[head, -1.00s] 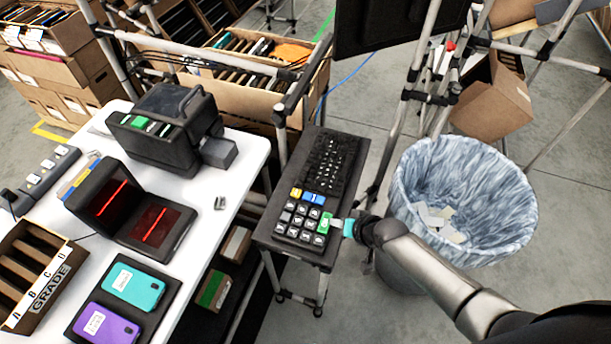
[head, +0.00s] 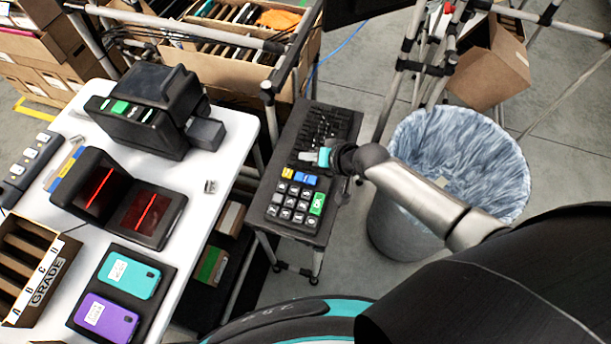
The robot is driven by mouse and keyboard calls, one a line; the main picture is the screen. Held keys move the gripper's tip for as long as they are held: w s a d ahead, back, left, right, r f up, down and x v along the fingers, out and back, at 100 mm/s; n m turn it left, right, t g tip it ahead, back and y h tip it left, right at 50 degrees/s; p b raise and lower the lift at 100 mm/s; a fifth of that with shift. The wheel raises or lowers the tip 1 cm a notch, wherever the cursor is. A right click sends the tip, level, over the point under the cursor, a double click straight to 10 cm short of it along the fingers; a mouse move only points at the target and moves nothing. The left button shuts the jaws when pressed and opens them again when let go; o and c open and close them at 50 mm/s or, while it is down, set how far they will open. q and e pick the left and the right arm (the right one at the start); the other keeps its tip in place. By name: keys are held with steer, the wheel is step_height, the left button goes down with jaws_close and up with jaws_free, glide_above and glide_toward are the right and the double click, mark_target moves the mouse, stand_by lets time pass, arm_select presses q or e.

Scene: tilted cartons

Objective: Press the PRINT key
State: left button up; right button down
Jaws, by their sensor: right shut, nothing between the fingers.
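A dark keyboard unit (head: 283,222) stands on a small stand right of the white table. The key lettering is too small for me to read, so I cannot tell which is PRINT. My right gripper (head: 308,157) is shut and empty, over the black letter keys just above the blue keys. I cannot tell whether its tips touch the keys. My left gripper is out of view.
A black printer-like device (head: 150,105) and a scanner with red light lines (head: 145,215) stand on the white table (head: 225,150). Teal (head: 128,275) and purple (head: 106,318) phones lie on a dark mat.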

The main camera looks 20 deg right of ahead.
steer(key=b, duration=0.7)
glide_toward(299, 173)
steer(key=w, duration=0.1)
steer(key=w+a+f, duration=0.1)
steer(key=w+a, duration=0.1)
steer(key=shift+f, duration=0.35)
steer(key=shift+f+b, duration=0.55)
stand_by(0.8)
steer(key=shift+f, duration=0.4)
